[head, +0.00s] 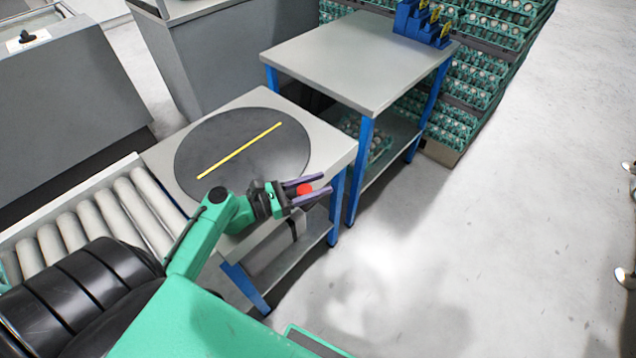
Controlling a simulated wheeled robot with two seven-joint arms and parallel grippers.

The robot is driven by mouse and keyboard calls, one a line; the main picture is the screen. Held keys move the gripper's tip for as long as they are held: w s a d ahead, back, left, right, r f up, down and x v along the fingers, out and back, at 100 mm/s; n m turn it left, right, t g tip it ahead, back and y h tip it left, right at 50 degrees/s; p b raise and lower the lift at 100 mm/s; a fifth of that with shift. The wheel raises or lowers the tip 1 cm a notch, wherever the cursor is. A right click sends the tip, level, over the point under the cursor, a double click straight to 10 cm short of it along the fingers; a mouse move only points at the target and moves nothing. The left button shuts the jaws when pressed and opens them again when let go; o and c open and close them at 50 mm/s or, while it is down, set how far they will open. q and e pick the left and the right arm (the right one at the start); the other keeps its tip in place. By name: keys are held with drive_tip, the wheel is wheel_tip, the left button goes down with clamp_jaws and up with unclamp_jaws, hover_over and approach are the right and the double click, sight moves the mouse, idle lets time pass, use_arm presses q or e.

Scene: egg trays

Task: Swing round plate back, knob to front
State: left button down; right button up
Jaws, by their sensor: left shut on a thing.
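The round plate (225,140) is a dark grey disc lying on a light grey table, with a yellow stripe (240,150) running from its lower left to its upper right. The red knob (304,189) is at the plate's lower right, near the table's front right edge. My left gripper (306,190) reaches in from the left with its purple fingers on either side of the knob and is shut on it. The gripper hides how the knob joins the plate, and my arm covers part of the plate's near edge. My right gripper is out of view.
A roller conveyor (90,215) meets the plate's table (262,97) on the left. A second table (350,60) with a blue holder (422,25) stands behind right. Stacked green egg trays (490,65) are beyond it.

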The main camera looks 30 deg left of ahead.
use_arm(q)
drive_tip(key=c, duration=0.8)
unclamp_jaws()
drive_tip(key=shift+s+f, duration=0.1)
drive_tip(key=shift+f, duration=0.1)
drive_tip(key=o, duration=0.4)
drive_tip(key=shift+s, duration=0.1)
drive_tip(key=shift+s+a+r, duration=0.1)
drive_tip(key=shift+r, duration=0.05)
drive_tip(key=b+v, duration=0.1)
drive_tip(key=v, duration=1.3)
drive_tip(key=shift+s+a, duration=0.2)
